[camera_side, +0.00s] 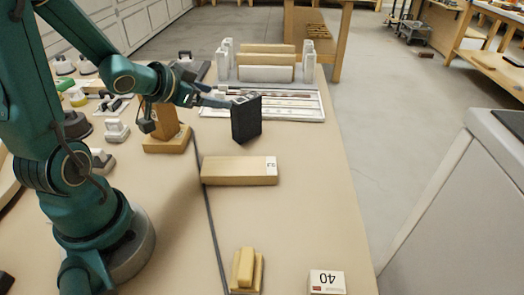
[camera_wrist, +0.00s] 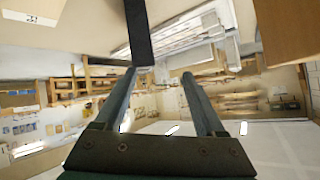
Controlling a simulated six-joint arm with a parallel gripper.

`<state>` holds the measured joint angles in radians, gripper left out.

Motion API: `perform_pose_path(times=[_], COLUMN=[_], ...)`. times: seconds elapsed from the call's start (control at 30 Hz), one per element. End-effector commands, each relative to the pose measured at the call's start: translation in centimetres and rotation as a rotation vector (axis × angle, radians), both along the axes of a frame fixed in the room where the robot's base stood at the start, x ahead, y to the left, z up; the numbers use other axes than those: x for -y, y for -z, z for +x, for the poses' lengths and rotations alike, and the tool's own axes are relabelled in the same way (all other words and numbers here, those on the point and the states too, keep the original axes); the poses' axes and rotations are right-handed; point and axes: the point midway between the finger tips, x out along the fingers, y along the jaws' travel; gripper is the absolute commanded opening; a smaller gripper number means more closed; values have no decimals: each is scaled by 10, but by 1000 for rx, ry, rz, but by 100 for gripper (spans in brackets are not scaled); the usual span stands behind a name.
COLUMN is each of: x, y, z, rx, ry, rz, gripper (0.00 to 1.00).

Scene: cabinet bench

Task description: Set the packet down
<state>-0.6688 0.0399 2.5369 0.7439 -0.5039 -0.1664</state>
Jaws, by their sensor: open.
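The packet appears to be a dark, flat block (camera_side: 246,119), standing on edge in the middle of the side view, near the front of a white tray. Its lower edge seems at or near the bench top; I cannot tell whether it touches. My gripper (camera_side: 226,101) is at the packet's upper left side. In the wrist view my gripper (camera_wrist: 160,76) has its two fingers well apart with nothing seen between them. The dark packet (camera_wrist: 138,30) is beyond the left fingertip there, and I cannot tell whether it touches that finger.
A white tray (camera_side: 312,111) with thin rods lies behind the packet. A labelled wooden block (camera_side: 238,171) lies in front, and a wooden stand (camera_side: 166,138) is left. White uprights and wooden blocks stand at the back. A small box (camera_side: 327,282) is near.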

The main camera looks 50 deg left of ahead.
Motion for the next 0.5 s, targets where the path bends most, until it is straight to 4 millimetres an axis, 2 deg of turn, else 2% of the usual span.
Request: perform_pose_path(times=[0.03,0.17,0.23,0.5], x=[5,21,36,115], y=[-10,-24,-30,-39], z=[-2,-19,-32,-101], rx=[-23,-109,-158,-359], ry=[-18,-86,-106,-29], rz=[31,36,9,-178], gripper=[72,72,72,72])
